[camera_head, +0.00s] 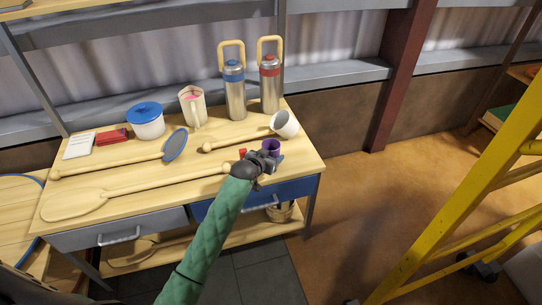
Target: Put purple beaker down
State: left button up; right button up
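The purple beaker (271,147) is over the right front part of the wooden table, at the end of my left arm. My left gripper (267,157) reaches in from the lower left, its dark fingers against the beaker's near side, and appears shut on it. The fingers and the beaker's lower part are partly hidden, so I cannot tell whether its base touches the tabletop. My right gripper is not in view.
The wooden table (130,205) holds a white mug-like vessel (285,124) lying tilted behind the beaker, and long wooden paddles (75,206) at left. A yellow frame (455,170) rises at right.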

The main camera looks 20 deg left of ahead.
pick_arm(q)
jog(key=shift+f, duration=0.1)
jog(key=o, duration=0.7)
jog(key=shift+c, duration=0.2)
jog(key=o, duration=0.4)
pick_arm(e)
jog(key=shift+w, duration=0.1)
pick_arm(q)
jog(key=shift+o, duration=0.2)
jog(key=shift+s, duration=0.15)
jog(key=v, duration=1.1)
jog(key=shift+s+a+r, duration=0.1)
jog(key=shift+s+r, duration=0.2)
jog(key=shift+s, duration=0.05)
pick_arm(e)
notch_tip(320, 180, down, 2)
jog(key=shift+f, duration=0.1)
